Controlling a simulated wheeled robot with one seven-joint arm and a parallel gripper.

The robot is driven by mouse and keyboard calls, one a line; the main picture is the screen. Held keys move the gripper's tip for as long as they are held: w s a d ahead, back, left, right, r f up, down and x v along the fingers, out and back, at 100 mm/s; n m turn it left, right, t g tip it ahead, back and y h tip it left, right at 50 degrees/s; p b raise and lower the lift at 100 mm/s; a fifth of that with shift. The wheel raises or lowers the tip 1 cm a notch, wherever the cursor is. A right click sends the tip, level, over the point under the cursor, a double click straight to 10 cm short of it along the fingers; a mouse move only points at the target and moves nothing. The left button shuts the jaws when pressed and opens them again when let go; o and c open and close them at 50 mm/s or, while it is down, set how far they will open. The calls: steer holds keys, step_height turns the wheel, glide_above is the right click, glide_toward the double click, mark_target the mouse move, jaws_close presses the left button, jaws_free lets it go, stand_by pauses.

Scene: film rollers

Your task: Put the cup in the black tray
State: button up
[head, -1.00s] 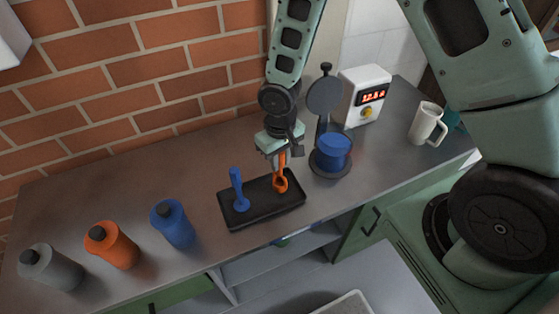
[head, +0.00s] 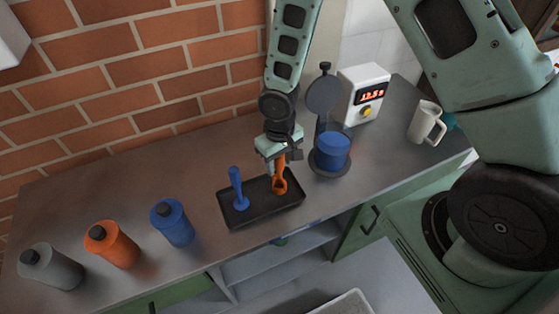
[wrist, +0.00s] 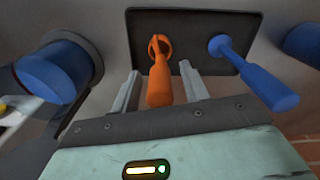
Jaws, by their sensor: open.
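A white mug with a handle (head: 425,121), the only cup-like thing I can make out clearly, stands at the right end of the counter. The black tray (head: 262,206) lies mid-counter and also shows in the wrist view (wrist: 195,28). An orange tool with a ring-shaped end (head: 280,182) and a blue tool (head: 239,190) stand in the tray. My gripper (head: 281,163) is over the tray, far left of the mug. In the wrist view its open fingers (wrist: 163,82) are on either side of the orange handle (wrist: 159,83), with gaps visible.
A blue round container (head: 333,146) with a raised dark lid stands right of the tray, before a white timer box (head: 364,95). Blue (head: 173,225), orange (head: 114,247) and grey (head: 54,270) bottles stand at left. A brick wall bounds the back. Bare counter lies between timer and mug.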

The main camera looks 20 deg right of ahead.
step_height(320, 180, up, 12)
steer(key=shift+f+b, duration=0.1)
steer(key=shift+b, duration=0.75)
steer(key=s+a+r+n, duration=0.2)
steer(key=s+r, duration=0.3)
steer(key=s, duration=0.5)
steer(key=s+a+r+n, duration=0.3)
steer(key=s+a+r, duration=0.1)
steer(key=s, duration=0.6)
steer(key=shift+a+r+y, duration=0.15)
steer(key=shift+r+y, duration=0.15)
steer(key=shift+r, duration=0.4)
steer(key=shift+s, duration=0.1)
